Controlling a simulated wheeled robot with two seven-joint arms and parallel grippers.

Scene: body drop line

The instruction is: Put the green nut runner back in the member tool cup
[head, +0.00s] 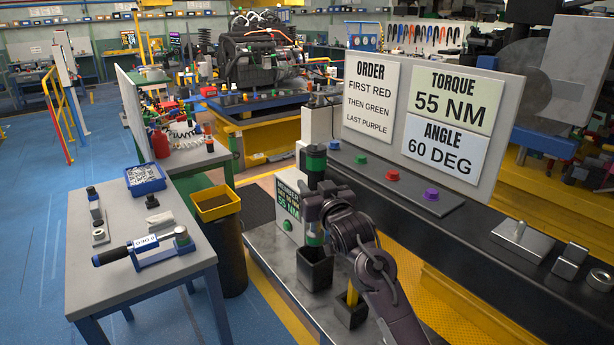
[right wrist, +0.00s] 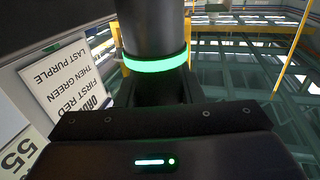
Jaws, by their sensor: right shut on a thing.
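The green nut runner (head: 314,162) stands upright in the head view, a dark cylinder with green bands. My right gripper (head: 314,208) is shut around its middle. In the right wrist view the runner (right wrist: 155,30) shows as a dark cylinder with a glowing green ring. A black square cup (head: 315,274) stands on the grey bench directly below the runner. The runner's lower end is at the cup's mouth; I cannot tell how deep it is inside. A box with a green "MEMBER 55 NM" label (head: 288,200) stands just behind this cup. My left gripper is out of view.
A second black cup (head: 351,312) with a yellow tool stands nearer, beside my right arm. Green, red (head: 392,175) and purple buttons line the dark ledge behind. A sign board (head: 420,120) rises there. A side table (head: 85,270) with a torque wrench and a yellow-rimmed bin (head: 217,207) are left.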

